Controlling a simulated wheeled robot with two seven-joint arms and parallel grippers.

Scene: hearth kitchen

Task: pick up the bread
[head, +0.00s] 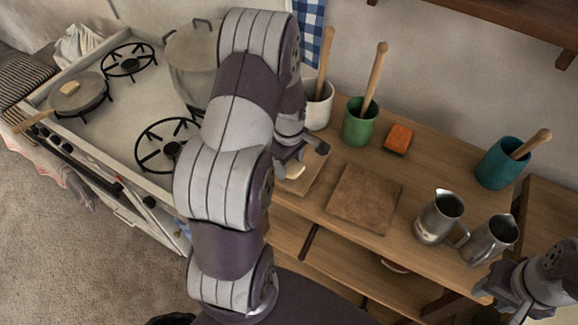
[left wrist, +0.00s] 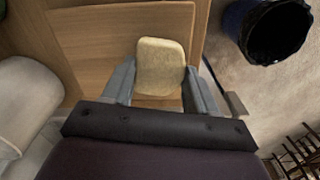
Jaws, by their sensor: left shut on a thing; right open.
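The bread (left wrist: 160,67) is a pale yellow slice between the two fingers of my left gripper (left wrist: 157,88) in the left wrist view. My left gripper is shut on it. In the head view the bread (head: 294,170) shows only as a small pale patch below my left gripper (head: 300,160), partly hidden by my arm. It is over a light wooden board (left wrist: 112,42) on the counter; I cannot tell whether it touches the board. My right gripper (head: 484,289) is open at the lower right, near the metal jugs.
A brown square board (head: 364,198) lies right of my left gripper. Behind stand a green pot (head: 360,122) with a wooden tool and an orange block (head: 398,138). A teal pot (head: 500,165) and metal jugs (head: 438,218) stand to the right. The stove (head: 120,95) is left.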

